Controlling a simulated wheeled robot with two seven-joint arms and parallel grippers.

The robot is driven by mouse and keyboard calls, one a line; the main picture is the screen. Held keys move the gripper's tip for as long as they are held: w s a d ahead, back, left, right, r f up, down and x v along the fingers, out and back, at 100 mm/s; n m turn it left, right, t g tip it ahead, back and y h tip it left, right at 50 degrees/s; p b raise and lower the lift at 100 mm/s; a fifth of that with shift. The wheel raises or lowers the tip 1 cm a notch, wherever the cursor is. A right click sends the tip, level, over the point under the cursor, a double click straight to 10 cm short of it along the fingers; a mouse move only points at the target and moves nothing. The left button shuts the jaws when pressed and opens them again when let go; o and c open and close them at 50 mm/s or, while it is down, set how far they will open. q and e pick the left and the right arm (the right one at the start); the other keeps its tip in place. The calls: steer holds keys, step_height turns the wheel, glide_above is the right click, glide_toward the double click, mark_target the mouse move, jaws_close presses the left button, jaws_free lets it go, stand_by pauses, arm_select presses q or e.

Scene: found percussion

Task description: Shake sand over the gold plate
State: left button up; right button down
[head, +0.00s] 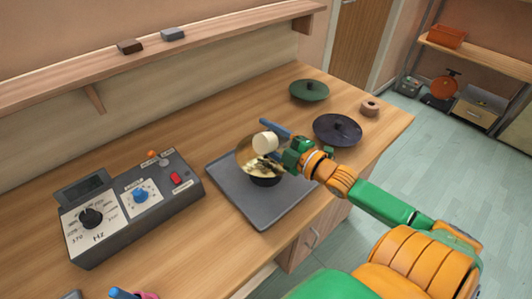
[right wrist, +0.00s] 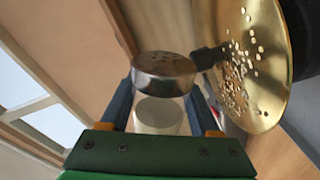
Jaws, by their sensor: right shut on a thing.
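The gold plate (head: 246,160) sits above a dark base on the grey tray in the head view. In the right wrist view the gold plate (right wrist: 262,85) fills the right side, with many pale grains scattered on its face. My right gripper (head: 275,144) is shut on a pale cylindrical shaker (head: 264,141), over the plate and apart from it. In the right wrist view the shaker (right wrist: 165,75) shows a metal cap with holes, between the blue fingers. The shaker looks tilted; its exact angle is hard to tell.
The grey tray (head: 234,191) lies on the wooden bench (head: 230,125). A control box (head: 135,208) with knobs stands to the left. A green lid (head: 309,90), a dark lid (head: 338,130) and a tape roll (head: 370,108) lie toward the far right. A wall shelf (head: 215,48) runs behind.

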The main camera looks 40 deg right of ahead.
steer(key=shift+w+d, duration=0.45)
steer(key=shift+d, duration=0.15)
steer(key=shift+r, duration=0.1)
steer(key=shift+r, duration=0.15)
steer(key=n, duration=0.1)
steer(key=r+n+p, duration=0.1)
steer(key=n, duration=0.1)
steer(key=n+p, duration=0.1)
steer(key=shift+r, duration=0.3)
steer(key=n, duration=0.1)
steer(key=n+p, duration=0.1)
steer(key=shift+r+n, duration=0.3)
steer(key=shift+n, duration=0.1)
steer(key=shift+r+n+h, duration=0.25)
steer(key=shift+n+h, duration=0.05)
steer(key=shift+n, duration=1.8)
